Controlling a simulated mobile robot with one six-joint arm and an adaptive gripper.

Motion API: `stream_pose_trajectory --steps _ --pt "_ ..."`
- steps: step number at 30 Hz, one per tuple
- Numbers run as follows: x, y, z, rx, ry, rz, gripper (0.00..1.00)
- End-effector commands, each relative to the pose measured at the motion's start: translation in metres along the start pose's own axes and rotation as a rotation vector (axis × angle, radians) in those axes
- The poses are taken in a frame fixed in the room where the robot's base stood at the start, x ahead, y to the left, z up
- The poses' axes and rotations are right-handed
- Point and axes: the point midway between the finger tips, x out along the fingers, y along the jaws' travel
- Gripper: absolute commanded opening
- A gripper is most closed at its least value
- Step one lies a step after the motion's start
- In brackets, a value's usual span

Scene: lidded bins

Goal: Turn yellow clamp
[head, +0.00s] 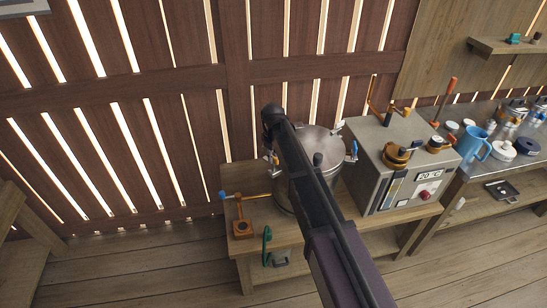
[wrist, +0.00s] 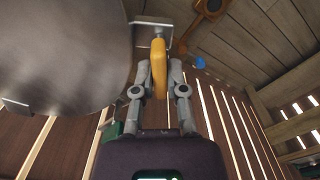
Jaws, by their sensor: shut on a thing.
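The yellow clamp (wrist: 158,62) shows in the wrist view as a rounded yellow handle beside the pot wall, below a small metal bracket. My gripper (wrist: 159,78) is shut on it, with one grey finger on each side. The metal pot (wrist: 65,50) fills the upper left of the wrist view. In the head view the lidded pot (head: 322,140) stands on a wooden bench, partly behind my arm. The yellow clamp and my fingers are hidden in the head view.
A grey box with a display (head: 410,165) stands right of the pot. An orange stand with a blue-tipped bar (head: 242,227) is at the bench's left end. A green handle (head: 267,240) is at the front edge. A side table holds a blue jug (head: 476,143).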

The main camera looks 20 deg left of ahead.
Motion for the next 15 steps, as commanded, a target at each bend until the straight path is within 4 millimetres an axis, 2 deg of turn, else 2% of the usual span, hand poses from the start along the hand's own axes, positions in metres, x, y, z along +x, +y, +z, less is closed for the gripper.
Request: stream_pose_trajectory --steps 15 --pt "0.0005 0.0014 0.0036 -0.038 -0.008 0.003 0.00"
